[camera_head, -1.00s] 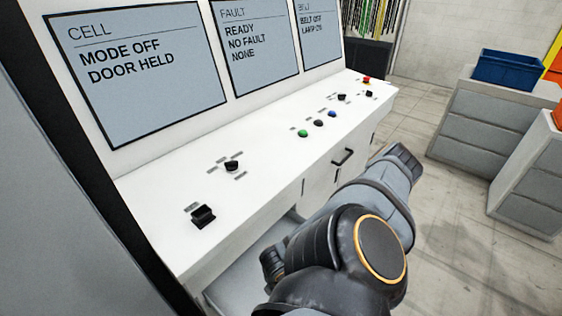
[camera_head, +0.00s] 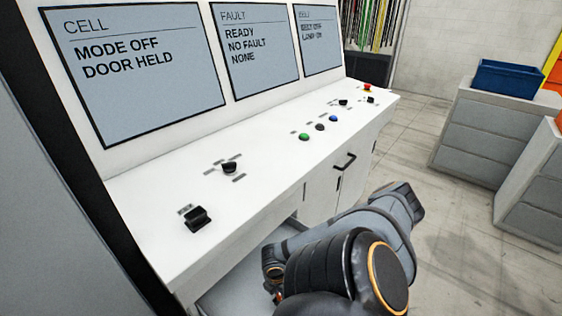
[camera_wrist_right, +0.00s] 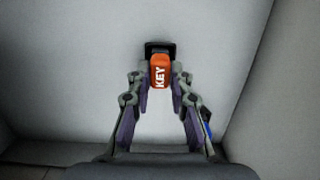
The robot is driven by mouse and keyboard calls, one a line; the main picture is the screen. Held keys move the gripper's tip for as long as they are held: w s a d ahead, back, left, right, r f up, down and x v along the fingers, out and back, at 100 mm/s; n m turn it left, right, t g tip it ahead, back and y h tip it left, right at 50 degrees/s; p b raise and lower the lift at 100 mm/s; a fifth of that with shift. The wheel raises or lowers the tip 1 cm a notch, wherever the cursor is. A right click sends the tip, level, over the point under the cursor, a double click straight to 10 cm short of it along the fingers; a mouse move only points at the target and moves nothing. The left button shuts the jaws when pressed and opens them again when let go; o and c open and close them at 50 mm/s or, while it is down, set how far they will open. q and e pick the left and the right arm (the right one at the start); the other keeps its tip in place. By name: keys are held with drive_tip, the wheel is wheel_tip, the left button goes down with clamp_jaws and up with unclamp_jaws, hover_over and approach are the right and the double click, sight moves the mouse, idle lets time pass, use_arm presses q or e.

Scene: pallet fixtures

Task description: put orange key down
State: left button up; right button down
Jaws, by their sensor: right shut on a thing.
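The orange key (camera_wrist_right: 160,72), marked KEY, is between the fingertips of my right gripper (camera_wrist_right: 160,80) in the right wrist view. The gripper is shut on it. A small black block (camera_wrist_right: 160,47) shows just beyond the key; I cannot tell whether it is part of the key or a separate thing. A pale, plain surface lies behind them. In the head view my right arm reaches in low at the right, in front of the console (camera_head: 260,205), and the key cannot be made out clearly. My left gripper is not in view.
The white console top carries a black switch (camera_head: 198,219), a black knob (camera_head: 229,168), a green button (camera_head: 304,136), a blue button (camera_head: 333,118) and a red button (camera_head: 367,87). A blue bin (camera_head: 508,78) stands on grey drawers at the right. Floor between is clear.

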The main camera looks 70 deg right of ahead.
sight(278, 296)
drive_tip(key=c, duration=1.2)
unclamp_jaws()
drive_tip(key=r+p, duration=0.3)
drive_tip(key=r, duration=0.1)
drive_tip(key=a+r+p, duration=0.1)
drive_tip(key=r+p, duration=0.2)
drive_tip(key=r, duration=0.1)
drive_tip(key=r+p, duration=0.3)
drive_tip(key=r, duration=0.1)
drive_tip(key=shift+w+a, duration=0.2)
drive_tip(key=shift+w, duration=0.05)
